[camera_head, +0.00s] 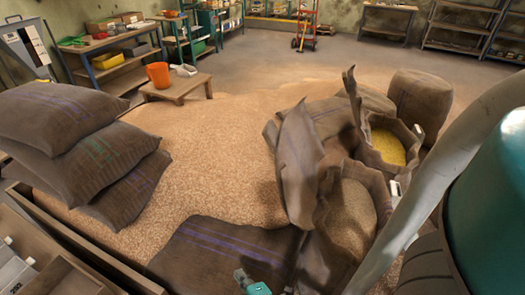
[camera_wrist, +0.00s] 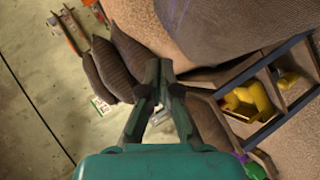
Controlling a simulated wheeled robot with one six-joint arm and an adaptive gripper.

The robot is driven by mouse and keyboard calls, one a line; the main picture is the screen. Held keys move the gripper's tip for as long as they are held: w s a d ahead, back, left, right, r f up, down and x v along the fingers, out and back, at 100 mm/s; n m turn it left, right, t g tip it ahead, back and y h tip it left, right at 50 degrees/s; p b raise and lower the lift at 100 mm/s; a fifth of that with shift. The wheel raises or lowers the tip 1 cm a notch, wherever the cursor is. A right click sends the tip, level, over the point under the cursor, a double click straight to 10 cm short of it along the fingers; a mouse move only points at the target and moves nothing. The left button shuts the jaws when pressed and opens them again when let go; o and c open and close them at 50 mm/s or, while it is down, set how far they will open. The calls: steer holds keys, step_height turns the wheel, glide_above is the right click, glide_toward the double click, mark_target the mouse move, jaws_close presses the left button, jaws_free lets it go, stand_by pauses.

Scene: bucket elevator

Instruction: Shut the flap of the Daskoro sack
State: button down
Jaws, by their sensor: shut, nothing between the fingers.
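Two open sacks stand at the right in the head view. The nearer sack (camera_head: 378,183) holds brownish grain, and its tall flap (camera_head: 298,165) stands up at its left. The farther sack (camera_head: 407,143) holds yellow grain, and its flap (camera_head: 353,97) also stands up. Each has a small white tag that I cannot read, so I cannot tell which is Daskoro. My gripper (camera_wrist: 160,72) is shut and empty in the wrist view, with brown sacks (camera_wrist: 113,65) beyond its fingers. I cannot tell its distance from either flap.
Closed sacks (camera_head: 75,145) are stacked at the left beside a wide grain heap (camera_head: 205,165). A low wooden table (camera_head: 178,88) bears an orange bucket (camera_head: 158,75). A dark-edged compartment box (camera_wrist: 262,72) with yellow things lies right in the wrist view.

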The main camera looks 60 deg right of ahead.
steer(key=w+d+r+g+h, duration=0.3)
steer(key=w+d+r+h, duration=0.4)
steer(key=w+d, duration=0.55)
steer(key=w+d+r+m+g+h, duration=0.1)
steer(key=d+r+m+g+h, duration=0.15)
steer(key=d+r+g, duration=0.4)
steer(key=w+d+r+m+g+h, duration=0.1)
steer(key=d+r+g+h, duration=0.2)
steer(key=r, duration=0.6)
steer(key=s+d+r, duration=0.2)
steer(key=s+d, duration=0.1)
steer(key=d, duration=0.8)
steer(key=shift+r+t, duration=0.3)
steer(key=shift+t, duration=0.15)
steer(key=shift+s+d+h, duration=0.1)
steer(key=shift+h, duration=0.15)
